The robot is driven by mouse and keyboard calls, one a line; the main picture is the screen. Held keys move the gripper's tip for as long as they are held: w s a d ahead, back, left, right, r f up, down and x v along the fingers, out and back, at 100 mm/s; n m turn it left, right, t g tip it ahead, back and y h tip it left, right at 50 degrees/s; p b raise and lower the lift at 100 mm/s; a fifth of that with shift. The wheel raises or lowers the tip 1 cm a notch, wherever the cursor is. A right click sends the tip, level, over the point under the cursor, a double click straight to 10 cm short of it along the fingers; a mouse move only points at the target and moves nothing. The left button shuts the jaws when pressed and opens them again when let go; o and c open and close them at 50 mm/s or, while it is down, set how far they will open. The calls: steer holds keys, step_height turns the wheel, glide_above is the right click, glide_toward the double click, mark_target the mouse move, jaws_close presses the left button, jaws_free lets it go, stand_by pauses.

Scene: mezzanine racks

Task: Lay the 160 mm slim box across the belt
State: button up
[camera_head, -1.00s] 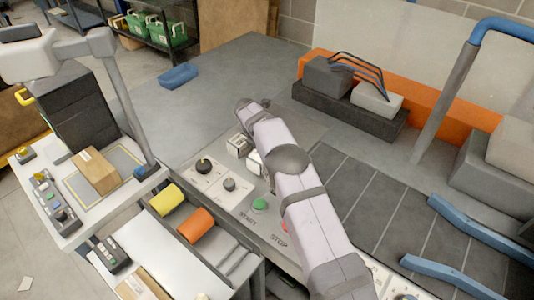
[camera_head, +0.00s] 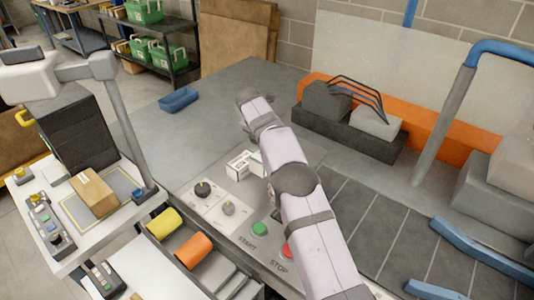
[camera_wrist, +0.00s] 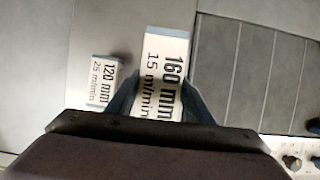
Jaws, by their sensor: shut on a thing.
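The 160 mm slim box (camera_wrist: 165,70) is a white box with blue-grey ends, marked "160 mm 15 m/min", in the wrist view. My gripper (camera_wrist: 162,92) is shut on it, with one finger on each side. A smaller white 120 mm box (camera_wrist: 97,82) lies just to its left, apart from it. In the head view my arm covers my gripper and most of the held box; the white box beside the arm (camera_head: 238,164) is in the open. The belt (camera_head: 375,222) is the dark slatted surface right of my arm, and it also shows in the wrist view (camera_wrist: 262,75).
A panel with knobs, a green START button (camera_head: 260,229) and a red STOP button lies left of my arm. Blue rails (camera_head: 478,243) and a grey post with a blue top (camera_head: 440,130) stand at the belt's right. Dark and grey blocks (camera_head: 348,125) stand behind it.

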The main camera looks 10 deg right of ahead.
steer(key=d+r+m+p, duration=0.1)
steer(key=d+r+p, duration=0.2)
steer(key=d+r, duration=0.2)
steer(key=s+d+m+p, duration=0.1)
steer(key=s+d+p, duration=0.45)
steer(key=d, duration=0.35)
step_height(320, 180, down, 9)
steer(key=n, duration=0.2)
steer(key=shift+s+a+f, duration=0.15)
steer(key=shift+s+a, duration=0.2)
steer(key=shift+s, duration=0.1)
step_height(320, 180, down, 6)
steer(key=b, duration=0.6)
steer(key=shift+p, duration=0.35)
stand_by(0.4)
